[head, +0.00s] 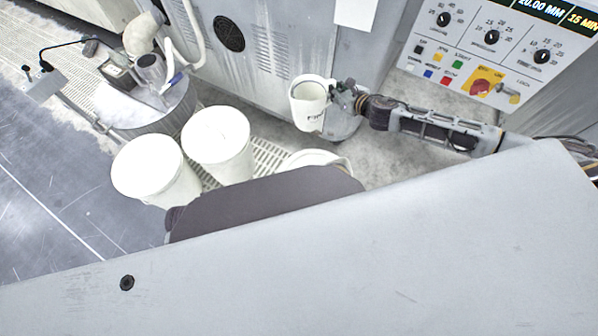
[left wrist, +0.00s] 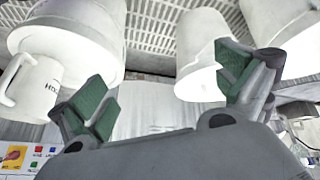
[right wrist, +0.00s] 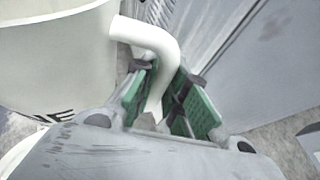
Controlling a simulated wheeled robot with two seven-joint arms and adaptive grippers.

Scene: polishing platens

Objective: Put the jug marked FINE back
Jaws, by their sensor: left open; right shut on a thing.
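The white jug marked FINE (head: 308,103) is held upright in front of the grey machine cabinet, near a grey round-ended object below it. My right gripper (head: 346,98) is to its right, shut on its handle. The right wrist view shows the jug's wall (right wrist: 50,55), the last letters of its marking, and its handle (right wrist: 158,45) between the green finger pads (right wrist: 162,105). My left gripper (left wrist: 165,92) is open and empty in the left wrist view. A white jug (left wrist: 36,82) with lettering I cannot read shows left of it there.
White buckets (head: 219,142) (head: 150,168) stand on a slatted grating, with another (head: 312,160) partly hidden. A round metal drum (head: 150,108) with hoses stands at left. The control panel (head: 490,45) is at upper right. Grey floor is clear right of the jug.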

